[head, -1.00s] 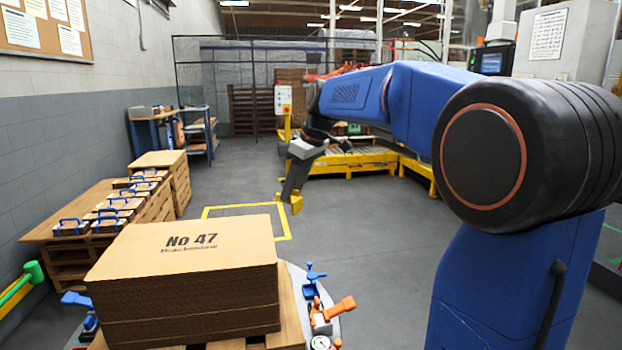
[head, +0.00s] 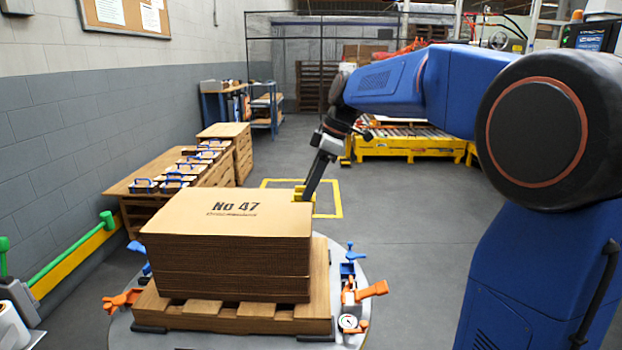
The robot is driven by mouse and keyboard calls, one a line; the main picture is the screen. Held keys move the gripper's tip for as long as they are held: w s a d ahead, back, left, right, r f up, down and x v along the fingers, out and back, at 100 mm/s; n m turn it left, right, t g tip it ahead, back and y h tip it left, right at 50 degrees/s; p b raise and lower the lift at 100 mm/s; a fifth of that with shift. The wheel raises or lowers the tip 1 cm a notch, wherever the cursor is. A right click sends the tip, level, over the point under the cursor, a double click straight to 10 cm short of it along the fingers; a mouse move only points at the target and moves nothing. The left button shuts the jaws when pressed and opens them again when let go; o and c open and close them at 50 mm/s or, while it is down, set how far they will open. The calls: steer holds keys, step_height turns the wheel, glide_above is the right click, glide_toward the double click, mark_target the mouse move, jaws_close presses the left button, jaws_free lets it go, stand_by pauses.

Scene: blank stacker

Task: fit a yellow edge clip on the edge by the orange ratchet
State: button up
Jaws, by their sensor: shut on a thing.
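A brown stack of cardboard blanks (head: 230,270), marked No 47, sits on a wooden pallet (head: 300,327). My gripper (head: 307,192) is shut on a yellow edge clip (head: 299,194) at the far right corner of the stack. The stack's top hides the clip's lower part, and I cannot tell whether it touches the stack. An orange ratchet (head: 372,289) stands right of the stack, near the front right corner. Another orange ratchet (head: 122,300) is at the front left.
Blue ratchets stand behind the orange ones, at right (head: 352,254) and left (head: 147,268). A round grey turntable (head: 375,331) carries the pallet and a dial gauge (head: 348,322). A low table (head: 130,185) holds several blue-handled blocks.

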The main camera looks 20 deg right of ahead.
steer(key=shift+f, duration=4)
steer(key=shift+f, duration=0.2)
steer(key=o, duration=1.1)
steer(key=v, duration=1.7)
steer(key=s+f+m+t+h, duration=0.1)
steer(key=s+f+m, duration=0.3)
steer(key=s+f, duration=0.3)
steer(key=s+f+m+t+h, duration=0.1)
steer(key=s+f+m, duration=0.4)
steer(key=s, duration=0.9)
steer(key=s+f+m+t+h, duration=0.1)
steer(key=s+f+m, duration=0.4)
steer(key=s+f, duration=0.5)
steer(key=shift+s+d+f+h, duration=0.2)
steer(key=shift+d+f+h, duration=0.1)
steer(key=shift+h, duration=0.4)
